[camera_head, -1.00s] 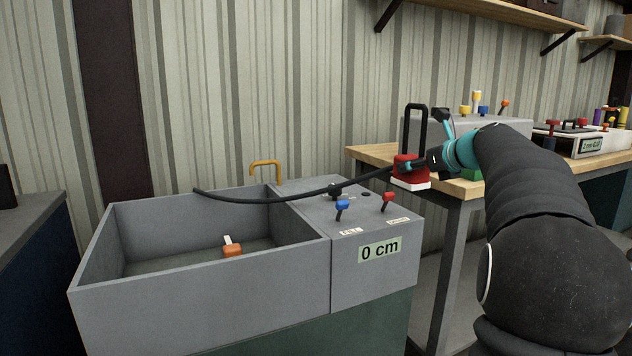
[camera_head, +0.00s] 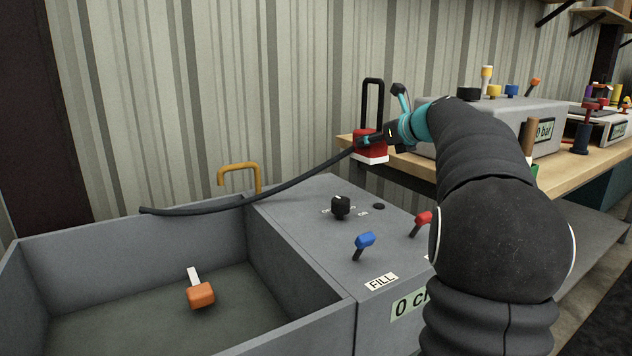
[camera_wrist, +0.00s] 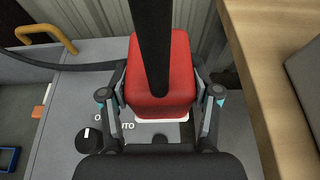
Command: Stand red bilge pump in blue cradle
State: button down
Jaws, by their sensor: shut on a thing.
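The red bilge pump (camera_head: 370,143) has a white base, a tall black loop handle and a long black hose trailing left over the tank. My gripper (camera_head: 377,139) is shut on its body and holds it upright in the air near the bench's left end. In the wrist view the pump (camera_wrist: 160,75) sits between both fingers of my gripper (camera_wrist: 160,102), its handle crossing in front. A blue-rimmed shape (camera_wrist: 8,159), perhaps the blue cradle, is cut off at the wrist view's left edge, within the tank. No cradle shows in the head view.
The open grey tank (camera_head: 120,232) has an orange float (camera_head: 201,294) on its floor and a yellow pipe (camera_head: 240,168) behind. Its panel carries a black knob (camera_head: 341,206), a blue lever (camera_head: 364,242) and a red lever (camera_head: 422,219). A wooden bench (camera_head: 575,160) stands right.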

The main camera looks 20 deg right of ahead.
send_over(331, 194)
notch_tip(331, 194, down, 6)
jog(key=shift+s+f, duration=0.15)
jog(key=shift+f, duration=0.05)
jog(key=shift+f+b, duration=0.85)
jog(key=shift+f, duration=1.15)
jog(key=shift+f, duration=0.2)
jog(key=shift+c, duration=1.2)
grip_release()
jog(key=shift+r, duration=0.15)
jog(key=v, duration=1.2)
